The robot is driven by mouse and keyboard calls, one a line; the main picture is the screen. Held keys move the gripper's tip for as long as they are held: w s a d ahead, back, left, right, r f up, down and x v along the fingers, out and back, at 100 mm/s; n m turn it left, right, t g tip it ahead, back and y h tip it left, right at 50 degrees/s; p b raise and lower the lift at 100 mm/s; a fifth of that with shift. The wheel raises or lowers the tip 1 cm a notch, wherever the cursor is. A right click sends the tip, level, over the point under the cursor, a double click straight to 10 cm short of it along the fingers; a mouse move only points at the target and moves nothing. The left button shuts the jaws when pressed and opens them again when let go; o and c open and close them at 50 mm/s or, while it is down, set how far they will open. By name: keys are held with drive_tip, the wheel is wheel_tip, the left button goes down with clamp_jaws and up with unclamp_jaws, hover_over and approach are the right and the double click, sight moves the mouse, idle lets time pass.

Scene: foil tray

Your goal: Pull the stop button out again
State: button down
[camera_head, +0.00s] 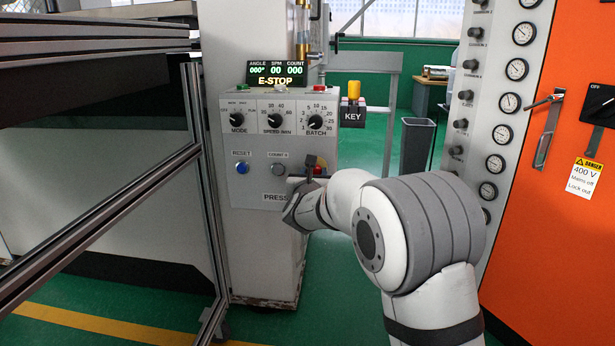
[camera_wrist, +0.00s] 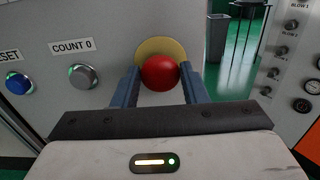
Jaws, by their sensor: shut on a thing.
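The red stop button (camera_wrist: 160,72) sits on a yellow disc (camera_wrist: 152,45) on the panel, in the middle of the wrist view. My gripper (camera_wrist: 160,82) has its two blue-grey fingers on either side of the button and is shut on it. In the head view the red button (camera_head: 317,170) shows only in part, behind my gripper (camera_head: 312,172). The control panel (camera_head: 262,185) is grey, and the display (camera_head: 276,73) above it reads E-STOP.
A blue reset button (camera_head: 242,167) and a grey count button (camera_head: 279,169) lie left of the stop button. Knobs (camera_head: 237,120) sit above. A KEY box (camera_head: 353,112) is at the panel's right.

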drive_tip(key=c, duration=0.9)
unclamp_jaws()
drive_tip(key=shift+s, duration=0.1)
drive_tip(key=shift+s+a+p, duration=0.15)
drive_tip(key=shift+s+p, duration=0.7)
drive_tip(key=shift+s, duration=3.05)
